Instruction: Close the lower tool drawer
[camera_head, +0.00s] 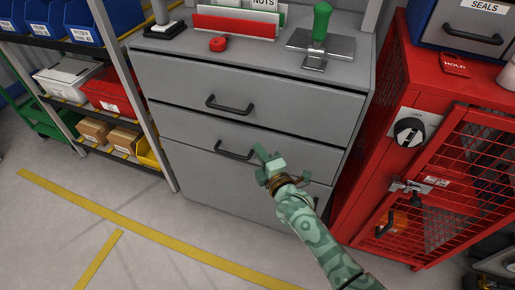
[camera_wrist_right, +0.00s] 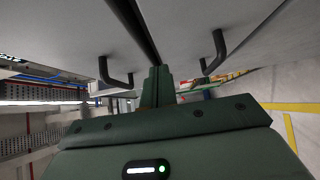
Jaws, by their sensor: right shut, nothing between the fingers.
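The grey tool cabinet has stacked drawer fronts. The upper drawer (camera_head: 290,97) has a black bar handle (camera_head: 230,105). The lower drawer (camera_head: 190,130) beneath it has a similar handle (camera_head: 234,153). A dark gap runs along the lower drawer's top edge; how far it stands out is hard to tell. My right gripper (camera_head: 262,162) is shut and empty, just right of the lower handle and close to the front; contact cannot be told. In the right wrist view, its closed fingers (camera_wrist_right: 157,85) point along the gap between the two handles. My left gripper is not in view.
A red mesh locker (camera_head: 375,130) with its door swung out stands close on the right. A shelf rack with bins (camera_head: 110,95) stands at the left. The floor in front is clear.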

